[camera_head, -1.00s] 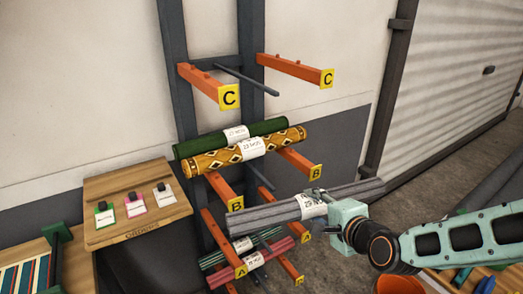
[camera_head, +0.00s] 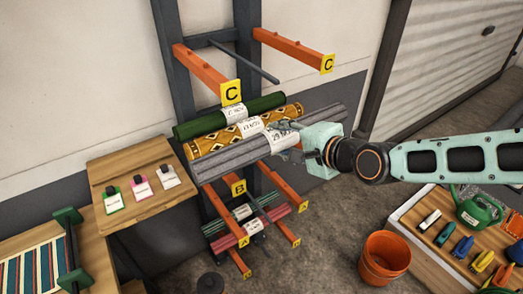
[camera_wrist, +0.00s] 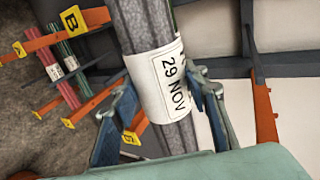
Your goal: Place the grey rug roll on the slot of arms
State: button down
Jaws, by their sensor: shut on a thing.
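The grey rug roll (camera_head: 231,156) is held level in my gripper (camera_head: 291,139), which is shut around it at its white label. In the wrist view the roll (camera_wrist: 142,22) runs up between the two fingers (camera_wrist: 160,108), and its label reads "29 NOV". In the head view the roll appears in front of the level B arms, just in front of the yellow patterned roll (camera_head: 203,144). The B arms are mostly hidden behind it; the B tag (camera_head: 239,188) shows below. Whether the roll touches the arms I cannot tell. The C arms (camera_head: 292,48) above are empty.
A green roll (camera_head: 199,124) lies behind the patterned one on level B. A wooden board with tags (camera_head: 141,209) stands left. An orange bucket (camera_head: 384,257) and tool table (camera_head: 411,222) are at right.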

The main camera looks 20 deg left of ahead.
jog(key=w+a+f+b, duration=0.3)
jog(key=w+a+f, duration=0.4)
jog(key=f, duration=0.4)
jog(key=shift+w+a+f+b, duration=0.15)
jog(key=shift+w+f+b, duration=0.15)
jog(key=shift+w, duration=0.25)
jog(key=shift+f, duration=0.1)
jog(key=c, duration=1.1)
grip_release()
jog(key=shift+c, duration=0.2)
jog(key=p+v, duration=0.2)
jog(key=v, duration=1)
